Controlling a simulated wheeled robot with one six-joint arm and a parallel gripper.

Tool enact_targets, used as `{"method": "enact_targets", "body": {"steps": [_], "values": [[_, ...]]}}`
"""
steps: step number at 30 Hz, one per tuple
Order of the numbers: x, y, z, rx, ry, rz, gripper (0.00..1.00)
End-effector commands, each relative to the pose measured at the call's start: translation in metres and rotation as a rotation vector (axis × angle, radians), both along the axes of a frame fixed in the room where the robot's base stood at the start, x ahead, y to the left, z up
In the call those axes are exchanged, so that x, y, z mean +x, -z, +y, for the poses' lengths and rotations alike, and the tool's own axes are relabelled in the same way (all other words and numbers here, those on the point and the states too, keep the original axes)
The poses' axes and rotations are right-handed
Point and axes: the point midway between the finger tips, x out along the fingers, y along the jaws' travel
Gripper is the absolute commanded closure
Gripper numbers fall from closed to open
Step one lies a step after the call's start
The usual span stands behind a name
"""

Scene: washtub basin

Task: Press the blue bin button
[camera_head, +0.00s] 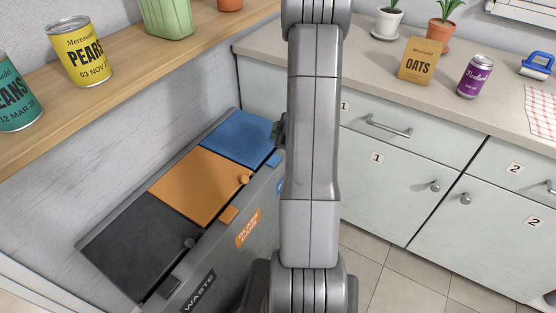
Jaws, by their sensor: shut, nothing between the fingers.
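The blue bin lid (238,138) is the far one of three lids in a row at the left, and it is closed. The blue bin button (273,160) is a small blue block at the lid's front right corner, close to the left edge of my arm in the picture. Only a small dark part of my gripper (280,130) shows beside my arm, near the blue lid's right corner. The fingers are hidden behind the arm, and I cannot see whether they touch anything. The gripper is shut and empty.
The orange lid (200,186) with its orange button (228,215) and the black lid (138,243) lie nearer. A wooden shelf (120,70) with cans runs above the bins. A counter (400,90) with drawers stands at the right. Tiled floor (390,275) is clear.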

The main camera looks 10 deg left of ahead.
Motion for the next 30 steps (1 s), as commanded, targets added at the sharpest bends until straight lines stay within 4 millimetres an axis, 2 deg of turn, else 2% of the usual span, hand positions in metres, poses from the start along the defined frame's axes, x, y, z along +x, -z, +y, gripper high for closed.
{"method": "enact_targets", "body": {"steps": [11, 30], "values": [[0.0, 0.008, 0.0, 0.0, 0.0, 0.0, 1.0], [0.0, 0.082, 0.0, -0.001, 0.0, -0.001, 1.0]]}}
